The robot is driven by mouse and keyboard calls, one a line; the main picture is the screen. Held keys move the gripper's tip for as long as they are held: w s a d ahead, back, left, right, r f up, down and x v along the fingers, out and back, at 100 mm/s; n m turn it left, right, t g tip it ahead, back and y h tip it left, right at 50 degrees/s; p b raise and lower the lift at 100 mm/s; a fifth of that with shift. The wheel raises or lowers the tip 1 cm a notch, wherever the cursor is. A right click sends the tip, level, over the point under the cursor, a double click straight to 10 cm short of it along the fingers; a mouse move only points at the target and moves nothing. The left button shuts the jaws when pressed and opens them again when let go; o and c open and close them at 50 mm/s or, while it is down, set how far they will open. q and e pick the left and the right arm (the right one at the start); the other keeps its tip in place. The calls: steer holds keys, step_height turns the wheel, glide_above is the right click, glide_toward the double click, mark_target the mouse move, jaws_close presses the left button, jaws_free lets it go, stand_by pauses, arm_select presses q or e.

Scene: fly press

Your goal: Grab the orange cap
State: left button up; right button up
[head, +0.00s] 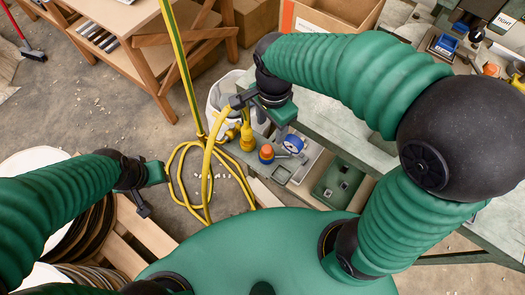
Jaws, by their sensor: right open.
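A small orange cap (266,152) shows near the front left end of the grey-green workbench, beside a round blue-and-white gauge-like object (293,144). My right gripper (262,110) is above and slightly behind the cap in the picture, apart from it and with nothing seen between its fingers. It is open. More orange pieces (491,69) show at the far right among bench items; I cannot tell whether they are caps. My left gripper (150,192) is low at the left, away from the bench; its finger gap is not clear.
A yellow bottle (247,137) stands just left of the cap. A yellow hose (207,165) loops down beside the bench end. A white bin (222,100) and wooden table (130,20) are behind; wooden pallet (140,235) at left.

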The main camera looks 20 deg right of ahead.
steer(key=b, duration=0.2)
glide_above(266, 149)
steer(key=d, duration=0.2)
step_height(266, 149, down, 7)
steer(key=shift+f, duration=0.2)
steer(key=shift+s+a+f, duration=0.1)
steer(key=shift+a+f, duration=0.4)
steer(key=shift+a, duration=0.05)
steer(key=f+b, duration=0.1)
steer(key=f, duration=0.1)
steer(key=a+f+b, duration=0.1)
steer(key=f+b, duration=0.1)
steer(key=shift+f, duration=0.15)
steer(key=shift+d+f, duration=0.15)
steer(key=shift+f, duration=0.2)
steer(key=shift+d+r, duration=0.15)
steer(key=shift+a, duration=0.25)
steer(key=c, duration=0.9)
arm_select(q)
steer(key=x, duration=0.3)
steer(key=s+x, duration=0.1)
steer(key=x, duration=0.1)
steer(key=shift+d+f, duration=0.35)
steer(key=shift+f, duration=0.05)
arm_select(e)
steer(key=shift+d, duration=0.1)
jaws_close()
